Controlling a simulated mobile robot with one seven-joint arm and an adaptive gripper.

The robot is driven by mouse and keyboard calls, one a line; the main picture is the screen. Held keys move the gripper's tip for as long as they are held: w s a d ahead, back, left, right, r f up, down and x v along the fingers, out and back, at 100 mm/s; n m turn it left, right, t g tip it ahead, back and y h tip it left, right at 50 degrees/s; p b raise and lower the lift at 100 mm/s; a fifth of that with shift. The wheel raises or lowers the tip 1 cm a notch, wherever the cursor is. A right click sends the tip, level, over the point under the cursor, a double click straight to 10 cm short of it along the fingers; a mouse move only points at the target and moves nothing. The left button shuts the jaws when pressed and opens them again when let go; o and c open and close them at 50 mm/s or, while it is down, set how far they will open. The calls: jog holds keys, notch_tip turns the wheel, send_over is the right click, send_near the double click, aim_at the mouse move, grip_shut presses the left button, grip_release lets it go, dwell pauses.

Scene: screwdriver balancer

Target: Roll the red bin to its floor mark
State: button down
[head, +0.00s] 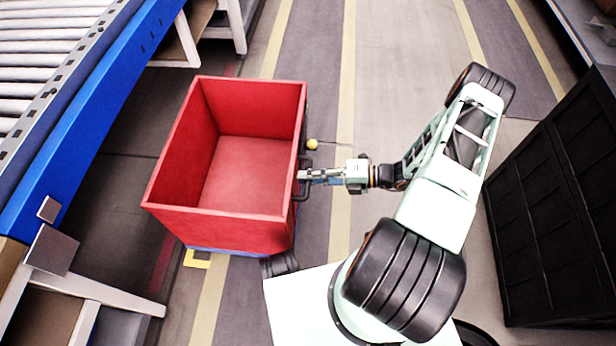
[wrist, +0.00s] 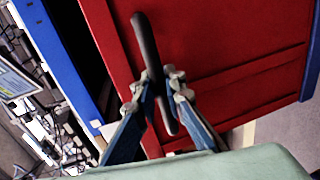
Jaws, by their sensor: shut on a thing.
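The red bin (head: 245,180) is an open, empty box with a blue base, standing on the floor left of my arm in the head view. Its red side wall fills much of the wrist view (wrist: 240,50). A dark handle (wrist: 147,45) stands out from that side. My gripper (head: 303,176) is shut on this handle, with one finger on each side of it in the wrist view (wrist: 163,92). A yellow corner mark (head: 198,259) shows on the floor by the bin's near left corner; the floor beneath the bin is hidden.
A roller conveyor with a blue side (head: 85,110) runs along the left. A metal frame with grey plates (head: 52,250) stands at the near left. A black crate stack (head: 560,200) stands at right. The striped floor beyond the bin (head: 390,60) is clear.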

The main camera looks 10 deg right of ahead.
jog(key=shift+s+d, duration=0.2)
jog(key=shift+d, duration=0.2)
jog(key=c, duration=2)
grip_release()
jog(key=shift+o, duration=0.2)
jog(key=shift+d, duration=0.1)
jog(key=v, duration=1.2)
